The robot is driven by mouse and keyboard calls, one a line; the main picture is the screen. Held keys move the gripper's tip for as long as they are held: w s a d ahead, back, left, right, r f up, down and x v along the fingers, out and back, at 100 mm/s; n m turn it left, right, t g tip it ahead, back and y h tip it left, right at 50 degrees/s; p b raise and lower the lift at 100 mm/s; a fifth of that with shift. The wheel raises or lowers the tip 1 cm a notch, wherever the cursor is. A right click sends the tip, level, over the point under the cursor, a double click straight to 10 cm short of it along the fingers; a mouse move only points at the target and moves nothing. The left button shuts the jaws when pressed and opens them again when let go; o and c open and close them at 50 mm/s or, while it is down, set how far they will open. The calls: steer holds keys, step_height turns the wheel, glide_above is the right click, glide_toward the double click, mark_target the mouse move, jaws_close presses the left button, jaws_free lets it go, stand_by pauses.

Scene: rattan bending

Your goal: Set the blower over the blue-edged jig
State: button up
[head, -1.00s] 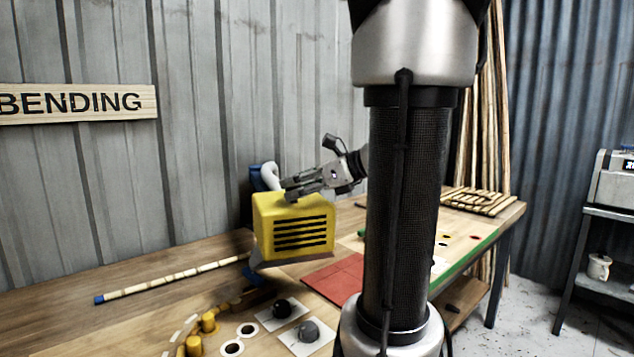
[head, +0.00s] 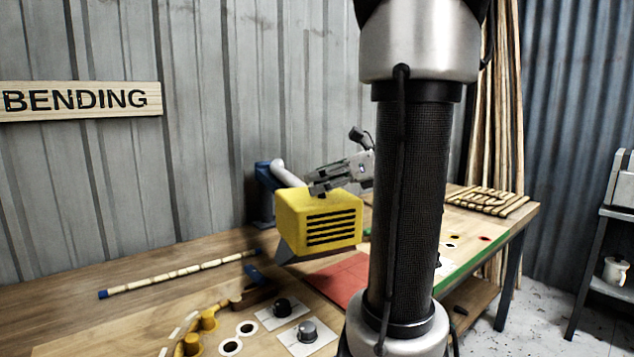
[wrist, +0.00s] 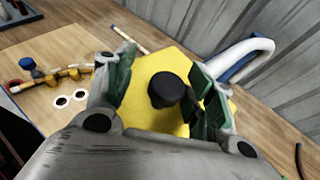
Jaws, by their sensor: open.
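The blower (head: 322,226) is a yellow box with dark vents on its front. A white tube (head: 290,173) joins it to a blue post (head: 265,195) by the wall. My gripper (head: 318,188) is at the top of the blower. In the wrist view its open fingers (wrist: 166,78) stand on either side of the blower's black knob (wrist: 166,90). I cannot tell whether they touch it. The board with yellow pegs (head: 208,322) in a curve lies at lower left, apart from the blower. In the wrist view a blue edge (wrist: 16,108) shows along this board.
A jointed rattan pole (head: 180,277) lies behind the peg board. Black and grey knobs (head: 307,331) sit on white plates. A red mat (head: 335,280) lies below the blower. A green-edged board (head: 465,270) lies at right. My arm column blocks the middle.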

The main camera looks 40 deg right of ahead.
steer(key=v, duration=0.7)
stand_by(0.4)
steer(key=shift+c, duration=0.3)
